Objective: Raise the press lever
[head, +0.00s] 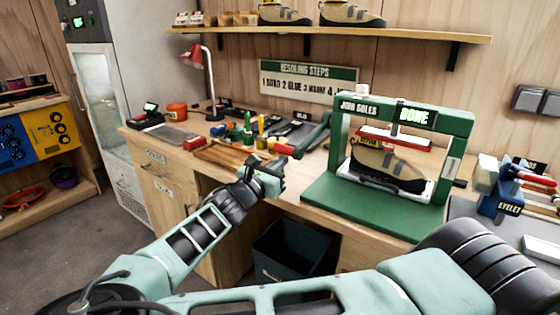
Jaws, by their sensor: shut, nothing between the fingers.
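The green press (456,165) stands on the workbench, with a lit "DONE" sign on its top beam. Its lever (313,137) reaches out from the left side and slopes down to a red grip (284,150). A tan and grey shoe (385,165) sits in the press, under a red and white pressing plate (395,138). I cannot tell whether the plate touches the shoe. My gripper (280,170) is shut and empty, just below the red grip, at the bench's front edge. I cannot tell whether it touches the grip.
Brushes, bottles and tools lie on the workbench (160,148) left of the lever, by a red lamp (194,60). A blue eyelet tool (500,195) stands right of the press. A dark bin (290,250) is under the bench. A shelf (330,33) with shoes hangs above.

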